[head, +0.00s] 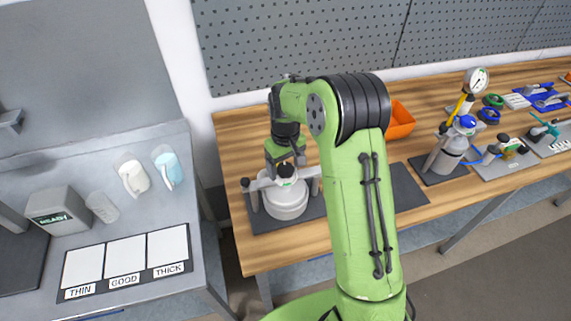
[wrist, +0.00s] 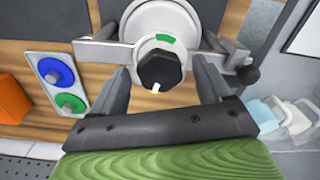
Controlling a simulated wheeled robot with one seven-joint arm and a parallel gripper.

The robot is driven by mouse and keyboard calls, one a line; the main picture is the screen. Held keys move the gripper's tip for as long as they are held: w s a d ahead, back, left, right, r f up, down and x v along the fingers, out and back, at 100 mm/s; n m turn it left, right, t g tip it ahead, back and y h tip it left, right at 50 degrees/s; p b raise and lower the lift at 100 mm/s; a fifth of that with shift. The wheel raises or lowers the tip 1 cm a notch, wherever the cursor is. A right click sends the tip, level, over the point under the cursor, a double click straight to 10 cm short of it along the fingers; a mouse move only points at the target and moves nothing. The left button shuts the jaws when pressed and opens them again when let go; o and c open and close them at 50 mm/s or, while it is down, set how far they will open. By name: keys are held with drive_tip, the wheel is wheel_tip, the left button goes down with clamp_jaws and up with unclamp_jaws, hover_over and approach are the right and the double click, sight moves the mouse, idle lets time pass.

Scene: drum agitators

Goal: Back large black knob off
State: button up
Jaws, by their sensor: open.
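The large black knob (wrist: 160,70) sits in the middle of a white round housing with a green mark and a small yellow-white pointer at its edge. In the head view the knob (head: 286,170) shows on top of the white drum (head: 284,203), partly covered by my gripper. My gripper (wrist: 167,80) is open, with one finger on each side of the knob and a visible gap to it on both sides. In the head view my gripper (head: 285,160) is over the drum, pointing down. Whether the fingertips reach the knob's depth is hard to tell.
A clamp bar with a dark handle (wrist: 247,74) crosses the drum top. Blue and green knobs (wrist: 57,72) on a plate and an orange bin (head: 400,121) are nearby. A gas cylinder (head: 452,147) stands right. A grey bench (head: 185,215) with labelled pads is left.

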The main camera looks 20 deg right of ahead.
drive_tip(key=c, duration=1)
drive_tip(key=shift+c, duration=0.2)
drive_tip(key=shift+n, duration=0.4)
drive_tip(key=n+b, duration=0.1)
drive_tip(key=n, duration=0.4)
drive_tip(key=shift+n, duration=0.4)
drive_tip(key=n+b, duration=0.1)
drive_tip(key=n, duration=0.5)
drive_tip(key=shift+s+n, duration=0.1)
drive_tip(key=shift+n, duration=0.2)
drive_tip(key=o, duration=1)
drive_tip(key=shift+o, duration=0.2)
